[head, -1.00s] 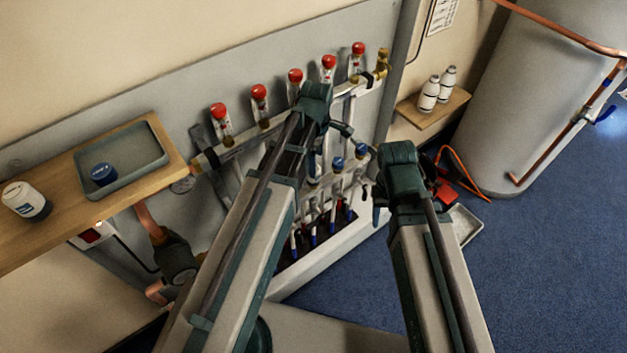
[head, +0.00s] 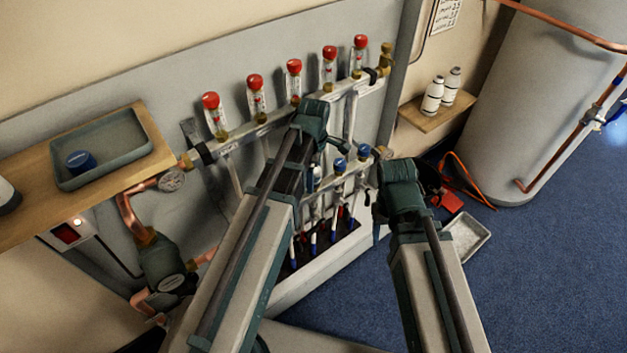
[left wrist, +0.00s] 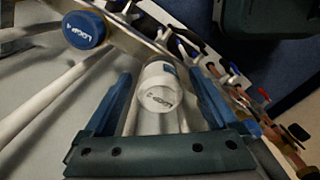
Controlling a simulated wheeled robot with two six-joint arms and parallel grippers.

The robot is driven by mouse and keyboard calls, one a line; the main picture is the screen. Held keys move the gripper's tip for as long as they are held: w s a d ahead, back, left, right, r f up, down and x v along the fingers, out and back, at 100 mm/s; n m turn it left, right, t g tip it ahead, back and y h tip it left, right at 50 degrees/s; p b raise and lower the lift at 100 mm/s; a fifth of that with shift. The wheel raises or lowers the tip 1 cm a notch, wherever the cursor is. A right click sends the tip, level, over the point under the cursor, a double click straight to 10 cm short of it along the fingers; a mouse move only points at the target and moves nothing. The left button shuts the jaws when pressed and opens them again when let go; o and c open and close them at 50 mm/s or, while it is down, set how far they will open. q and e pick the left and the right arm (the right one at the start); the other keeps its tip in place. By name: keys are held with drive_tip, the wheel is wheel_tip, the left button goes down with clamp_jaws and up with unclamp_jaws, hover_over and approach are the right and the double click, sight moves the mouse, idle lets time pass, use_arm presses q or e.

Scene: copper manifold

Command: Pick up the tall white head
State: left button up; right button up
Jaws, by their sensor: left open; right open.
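A white cylindrical head (left wrist: 160,88) with dark lettering on its end shows in the left wrist view. It lies between the two blue-green fingers of my left gripper (left wrist: 149,73), which are apart. I cannot tell whether they touch it. In the head view my left gripper (head: 325,145) is in front of the manifold, partly hidden by its own wrist. My right gripper (head: 400,190) is to the right of the manifold, its fingers mostly hidden. A blue cap (left wrist: 83,29) is beside the white head in the left wrist view.
Several red-capped flow meters line the manifold's upper bar (head: 268,127). A shelf (head: 158,153) with a grey tray (head: 112,173) and blue cap (head: 80,162) is at left. White bottles (head: 433,95) stand on a small shelf at right.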

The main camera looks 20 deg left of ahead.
use_arm(q)
clamp_jaws()
idle(0.5)
drive_tip(key=shift+r, duration=0.2)
use_arm(e)
drive_tip(key=shift+r, duration=0.15)
